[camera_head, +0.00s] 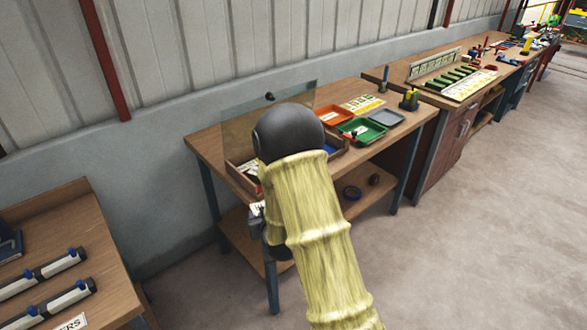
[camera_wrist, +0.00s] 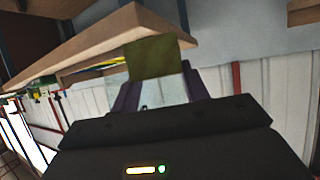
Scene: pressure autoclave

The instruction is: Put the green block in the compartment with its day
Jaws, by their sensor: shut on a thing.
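In the wrist view an olive-green block (camera_wrist: 152,58) sits between the fingertips of my gripper (camera_wrist: 156,84), which is shut on it. A wooden table edge shows close behind the block. In the head view my sleeved arm hides the block and most of my gripper; a grey part of it shows at the table's front left. A wooden box (camera_head: 238,176) with a pale label stands at the table's left. My arm covers most of this box, so its compartments and any day markings cannot be read.
A clear panel (camera_head: 240,128) with a black knob stands behind the box. An orange tray (camera_head: 334,115), a green tray (camera_head: 366,129) and a grey tray (camera_head: 387,117) lie to the right. The floor at right is clear.

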